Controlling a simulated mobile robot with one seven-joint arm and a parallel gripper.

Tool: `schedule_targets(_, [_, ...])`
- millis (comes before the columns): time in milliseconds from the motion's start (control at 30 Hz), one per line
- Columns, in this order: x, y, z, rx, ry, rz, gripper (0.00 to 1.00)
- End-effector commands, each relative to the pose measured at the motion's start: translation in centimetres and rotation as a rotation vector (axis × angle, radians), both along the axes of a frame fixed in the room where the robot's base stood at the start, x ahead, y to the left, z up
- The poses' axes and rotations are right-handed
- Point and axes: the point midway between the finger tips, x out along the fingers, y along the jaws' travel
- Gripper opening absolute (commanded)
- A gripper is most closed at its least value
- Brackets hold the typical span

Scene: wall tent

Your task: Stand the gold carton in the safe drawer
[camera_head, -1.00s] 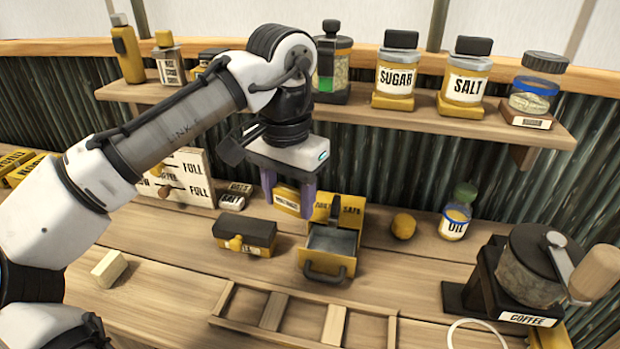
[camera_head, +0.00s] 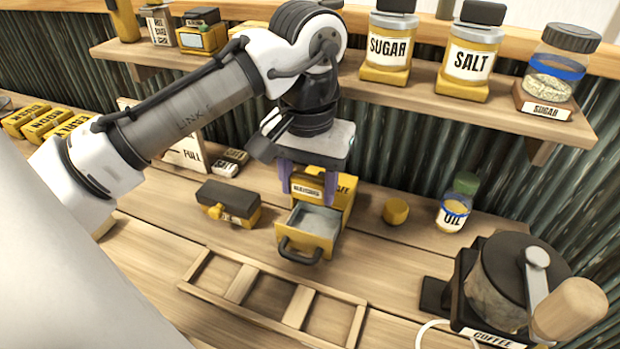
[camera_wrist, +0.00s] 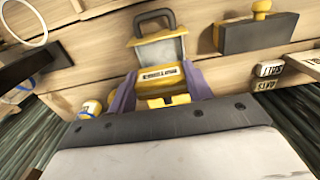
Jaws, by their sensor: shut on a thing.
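The gold carton (camera_head: 307,187) with a white label is between the two purple fingers of my gripper (camera_head: 308,184), which is shut on it. The safe (camera_head: 346,184) is yellow, and its drawer (camera_head: 318,238) is pulled out with a grey, empty-looking inside and a dark handle. The carton is at the back end of the drawer, in front of the safe's face; its lower edge appears above the drawer, but the exact gap cannot be told. In the wrist view the carton (camera_wrist: 160,73) lies between the fingers, with the open drawer (camera_wrist: 160,50) beyond it.
A dark-topped yellow box (camera_head: 228,203) stands left of the drawer. A yellow round object (camera_head: 396,211) and an oil jar (camera_head: 454,212) stand to the right. A wooden divided tray (camera_head: 270,295) lies in front, and a coffee grinder (camera_head: 510,285) stands at front right. A shelf (camera_head: 420,97) with jars runs above.

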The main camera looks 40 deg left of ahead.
Motion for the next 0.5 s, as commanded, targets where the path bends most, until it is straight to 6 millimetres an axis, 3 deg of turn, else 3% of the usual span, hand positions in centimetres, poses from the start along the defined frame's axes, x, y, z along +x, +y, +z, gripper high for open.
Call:
schedule_targets(200, [0.0, -0.1, 0.2, -0.002, -0.001, -0.004, 0.25])
schedule_targets(500, [0.0, 0.0, -3.3, -0.002, -0.001, -0.002, 0.25])
